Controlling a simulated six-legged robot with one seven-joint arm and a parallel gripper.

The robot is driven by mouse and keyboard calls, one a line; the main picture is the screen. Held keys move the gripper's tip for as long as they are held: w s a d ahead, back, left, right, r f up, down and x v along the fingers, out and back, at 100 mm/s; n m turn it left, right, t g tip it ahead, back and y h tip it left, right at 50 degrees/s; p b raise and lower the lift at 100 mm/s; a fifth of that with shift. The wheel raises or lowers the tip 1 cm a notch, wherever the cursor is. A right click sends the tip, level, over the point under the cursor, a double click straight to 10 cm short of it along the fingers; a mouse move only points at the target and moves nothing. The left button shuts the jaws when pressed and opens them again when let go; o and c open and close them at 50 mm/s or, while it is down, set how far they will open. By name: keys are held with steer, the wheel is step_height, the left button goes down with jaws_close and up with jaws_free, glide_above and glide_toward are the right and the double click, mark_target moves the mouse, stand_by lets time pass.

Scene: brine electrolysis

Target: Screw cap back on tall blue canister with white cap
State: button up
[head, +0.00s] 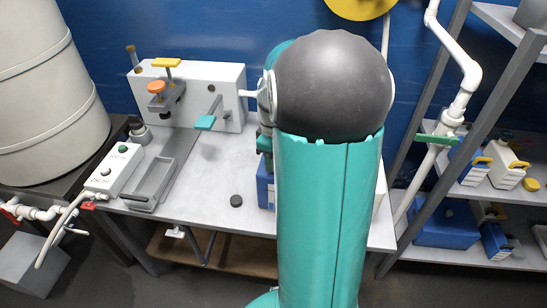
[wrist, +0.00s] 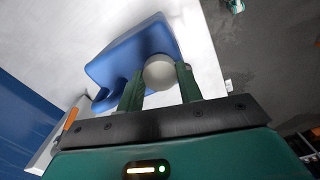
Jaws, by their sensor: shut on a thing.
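The white cap (wrist: 159,70) is round and sits between the two green fingers of my gripper (wrist: 160,78) in the wrist view. My gripper is shut on it. The blue canister (wrist: 122,52) lies just beyond the cap in that view, with its handle side toward the lower left. The cap overlaps the canister's near end; I cannot tell whether it is seated on the neck.
The grey table (head: 205,180) holds a small black disc (head: 236,200), a grey tray (head: 152,185), a white switch box (head: 114,168) and a white panel with valves (head: 228,78). A shelf rack (head: 425,182) with blue and white containers stands at right. A large beige tank (head: 48,95) stands at left.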

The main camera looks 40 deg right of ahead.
steer(key=shift+f, duration=0.75)
stand_by(1.8)
steer(key=m, duration=0.3)
steer(key=shift+m, duration=1.4)
steer(key=shift+m, duration=1)
steer(key=m, duration=0.3)
steer(key=shift+m, duration=0.4)
